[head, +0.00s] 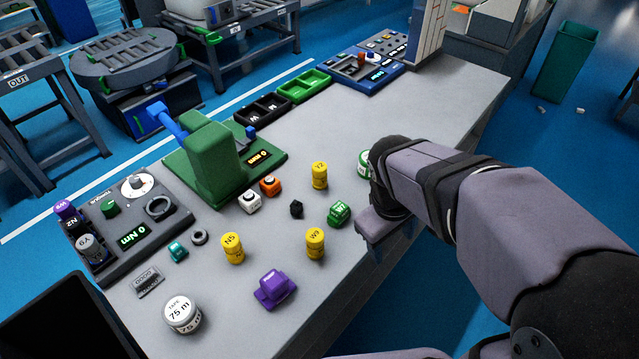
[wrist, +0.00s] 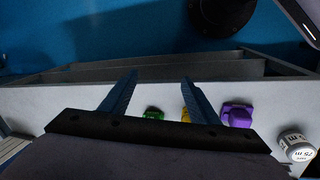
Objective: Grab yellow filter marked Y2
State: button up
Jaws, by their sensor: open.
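The yellow filter marked Y2 (head: 319,176) stands upright on the grey table in the head view, left of my arm. Two similar yellow filters stand nearer, one marked N5 (head: 232,247) and one apparently W9 (head: 315,244). My gripper (wrist: 160,77) is open and empty in the wrist view, its two blue fingers spread over the table's edge. In the head view my wrist is at the table's right edge, right of Y2 and apart from it. A yellow piece (wrist: 186,115) shows partly behind a finger in the wrist view; its mark cannot be read.
Near Y2 are a green piece (head: 339,214), a black piece (head: 296,209), an orange cube (head: 270,186) and a white cube (head: 249,202). A purple piece (head: 274,289) and tape roll (head: 182,315) stand nearer. A green press (head: 212,160) rises at left. The back right table is clear.

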jog(key=w+f+n+t+h+b, duration=0.1)
jog(key=w+f+n+t+b, duration=0.1)
jog(key=w+n+b, duration=0.4)
notch_tip(320, 180, up, 3)
jog(key=n+t+h+b, duration=0.1)
jog(key=n+t+b, duration=0.95)
jog(key=n, duration=0.95)
send_over(317, 173)
jog(key=s+b, duration=0.1)
jog(key=g, duration=0.1)
jog(key=f, duration=1)
jog(key=shift+a+f, duration=0.2)
jog(key=shift+f, duration=0.65)
jog(key=shift+p+x, duration=0.5)
jog(key=shift+x, duration=3.1)
jog(key=shift+d+r, duration=0.1)
jog(key=shift+c, duration=0.4)
